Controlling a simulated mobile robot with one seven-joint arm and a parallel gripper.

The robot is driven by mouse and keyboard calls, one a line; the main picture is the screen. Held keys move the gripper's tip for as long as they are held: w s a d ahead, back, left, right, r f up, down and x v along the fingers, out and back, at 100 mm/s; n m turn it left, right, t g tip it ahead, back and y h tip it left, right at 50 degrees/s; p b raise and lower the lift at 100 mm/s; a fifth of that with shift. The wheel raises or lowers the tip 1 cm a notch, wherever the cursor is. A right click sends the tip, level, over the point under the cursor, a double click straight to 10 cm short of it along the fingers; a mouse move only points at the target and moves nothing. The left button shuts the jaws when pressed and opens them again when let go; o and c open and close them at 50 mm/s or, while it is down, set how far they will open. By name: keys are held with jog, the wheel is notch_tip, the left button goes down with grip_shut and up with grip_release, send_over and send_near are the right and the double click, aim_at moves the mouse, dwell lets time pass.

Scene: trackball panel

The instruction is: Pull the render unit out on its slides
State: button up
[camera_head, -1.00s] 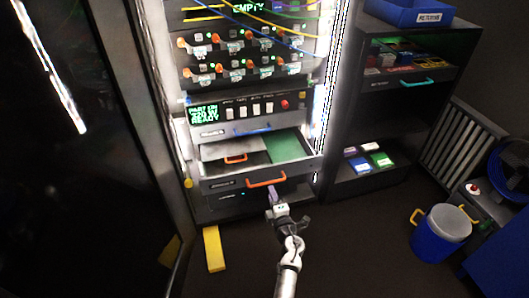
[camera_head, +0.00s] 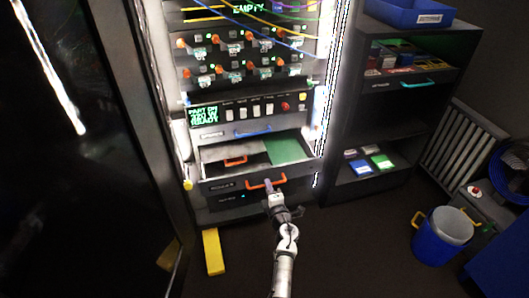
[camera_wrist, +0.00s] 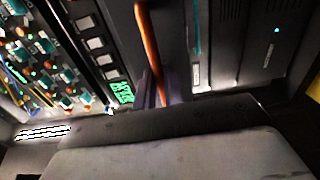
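A drawer-like unit stands partly out of the rack, its front panel (camera_head: 222,186) carrying an orange handle (camera_head: 267,184). A green board (camera_head: 286,149) and a second orange handle (camera_head: 236,160) show inside it. I cannot read whether its label names the render unit. My gripper (camera_head: 268,187) is at the front handle. In the wrist view the handle (camera_wrist: 150,45) runs down to the fingertips (camera_wrist: 153,94), apparently between them. Whether the fingers are closed on it is hidden.
A dark lower panel (camera_head: 225,200) with a small light sits below the unit. A yellow block (camera_head: 213,251) lies on the floor to the left. A dark shelf (camera_head: 385,125), a blue bucket (camera_head: 440,238) and a radiator (camera_head: 462,145) stand to the right.

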grip_shut()
jog(key=p+v, duration=0.3)
jog(key=v, duration=0.4)
dwell(0.5)
jog(key=p+v, duration=0.2)
jog(key=v, duration=0.5)
jog(key=shift+p, duration=0.3)
dwell(0.6)
jog(key=o, duration=0.7)
grip_release()
jog(key=shift+c, duration=0.2)
jog(key=shift+s, duration=0.1)
jog(key=p+v, duration=0.1)
jog(key=v, duration=0.3)
jog(key=shift+s+d, duration=0.15)
jog(key=shift+s, duration=0.25)
